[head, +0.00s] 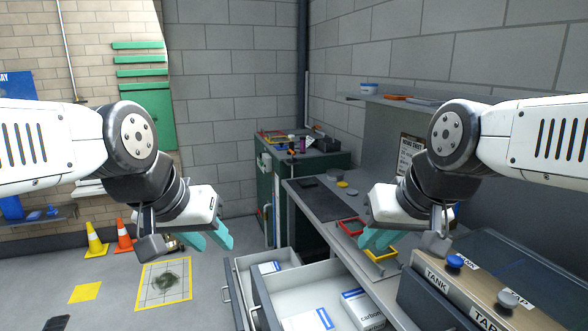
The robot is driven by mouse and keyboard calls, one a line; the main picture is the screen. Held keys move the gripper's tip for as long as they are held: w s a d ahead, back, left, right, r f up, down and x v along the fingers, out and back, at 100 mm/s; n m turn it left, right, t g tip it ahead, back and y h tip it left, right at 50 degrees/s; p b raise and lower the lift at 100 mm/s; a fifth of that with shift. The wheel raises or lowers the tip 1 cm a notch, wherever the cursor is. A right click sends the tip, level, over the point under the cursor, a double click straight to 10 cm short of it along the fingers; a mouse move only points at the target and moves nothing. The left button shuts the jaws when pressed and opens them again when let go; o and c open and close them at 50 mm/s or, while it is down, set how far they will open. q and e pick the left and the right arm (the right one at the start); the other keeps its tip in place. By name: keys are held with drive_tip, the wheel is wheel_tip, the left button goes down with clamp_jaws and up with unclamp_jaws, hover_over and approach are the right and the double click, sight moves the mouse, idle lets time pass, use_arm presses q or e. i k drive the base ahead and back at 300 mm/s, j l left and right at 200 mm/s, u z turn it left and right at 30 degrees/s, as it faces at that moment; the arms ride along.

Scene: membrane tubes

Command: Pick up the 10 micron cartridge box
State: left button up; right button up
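Two drawers stand open below the bench. The nearer drawer (290,296) holds a white and blue box (308,321), cut off by the bottom edge, and a white and blue box marked "carbon" (364,310). The farther drawer (244,266) holds another white and blue box (267,268), partly hidden by the drawer wall. I cannot read "10 micron" on any box. My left gripper (208,238) is open and empty, in the air left of the drawers. My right gripper (379,239) looks open and empty, above the bench side, apart from the boxes.
The bench (325,203) carries a red tray (352,227) and a yellow tray (380,255). A tank unit (440,272) with knobs stands at the right. A green cabinet (320,162) is behind. Cones (124,238) and a yellow-bordered floor mat (150,296) are left.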

sight(271, 267)
drive_tip(key=j+u, duration=0.15)
drive_tip(key=j+z, duration=0.1)
drive_tip(key=j, duration=0.25)
drive_tip(key=k+j+z, duration=0.1)
drive_tip(key=j, duration=0.25)
drive_tip(key=k+j+z, duration=0.1)
drive_tip(key=j, duration=0.25)
drive_tip(key=k+j+z, duration=0.1)
drive_tip(key=j, duration=0.25)
drive_tip(key=k+j+z, duration=0.1)
drive_tip(key=j, duration=0.25)
drive_tip(key=i+j+z, duration=0.15)
drive_tip(key=i+j, duration=0.75)
drive_tip(key=i+j+z, duration=0.1)
drive_tip(key=i+j, duration=0.75)
drive_tip(key=j, duration=0.2)
drive_tip(key=i+j, duration=0.25)
drive_tip(key=i, duration=0.2)
drive_tip(key=i+j+z, duration=0.1)
drive_tip(key=i+j, duration=0.15)
drive_tip(key=i, duration=0.2)
